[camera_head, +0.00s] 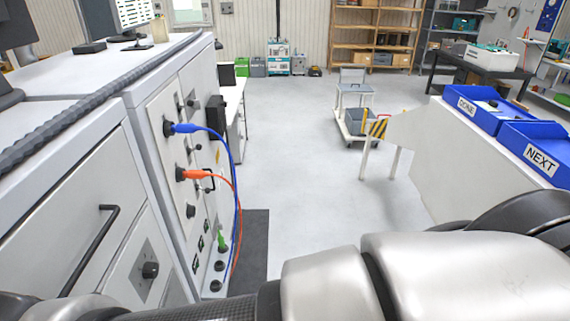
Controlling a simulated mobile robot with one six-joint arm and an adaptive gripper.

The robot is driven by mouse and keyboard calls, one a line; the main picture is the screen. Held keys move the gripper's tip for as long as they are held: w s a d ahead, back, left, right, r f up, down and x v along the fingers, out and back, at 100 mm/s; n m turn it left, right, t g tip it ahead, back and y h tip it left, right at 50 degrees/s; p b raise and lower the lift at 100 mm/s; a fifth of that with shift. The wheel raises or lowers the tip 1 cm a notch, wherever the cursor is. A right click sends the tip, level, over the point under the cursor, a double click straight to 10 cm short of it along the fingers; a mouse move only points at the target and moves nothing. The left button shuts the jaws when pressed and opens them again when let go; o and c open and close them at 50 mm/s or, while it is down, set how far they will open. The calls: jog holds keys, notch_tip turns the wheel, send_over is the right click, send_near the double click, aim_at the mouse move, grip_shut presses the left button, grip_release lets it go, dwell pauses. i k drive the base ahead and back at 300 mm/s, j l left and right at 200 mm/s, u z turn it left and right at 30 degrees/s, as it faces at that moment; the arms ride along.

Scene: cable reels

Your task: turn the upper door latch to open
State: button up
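A light grey cabinet (70,165) fills the left side. Its near face has a door with a black bar handle (93,245). To the right of the handle is a black latch knob (149,270) on a square grey plate. I cannot tell whether this is the upper latch; the lower part of the face is hidden by my arm. The adjoining side panel carries small black knobs and sockets, with a blue plug (184,128) and an orange plug (195,174) on cables. My silver and dark arm crosses the bottom of the view; my gripper is not visible.
The blue and orange cables hang in loops off the panel. A dark mat (255,240) lies on the floor beside it. Blue bins labelled DONE (467,106) and NEXT (540,160) stand at right. A grey cart (352,110) stands farther back. The middle floor is clear.

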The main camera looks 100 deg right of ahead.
aim_at(197, 105)
jog(key=z, duration=0.45)
jog(key=j+z, duration=0.1)
jog(key=z, duration=0.85)
jog(key=k+z, duration=0.1)
jog(key=z, duration=0.85)
jog(key=k+j+z, duration=0.1)
jog(key=k+z, duration=0.15)
jog(key=k+j, duration=0.15)
jog(key=k, duration=0.4)
jog(key=i+l+z, duration=0.2)
jog(key=i, duration=1.25)
jog(key=i+l+z, duration=0.15)
jog(key=i, duration=1.35)
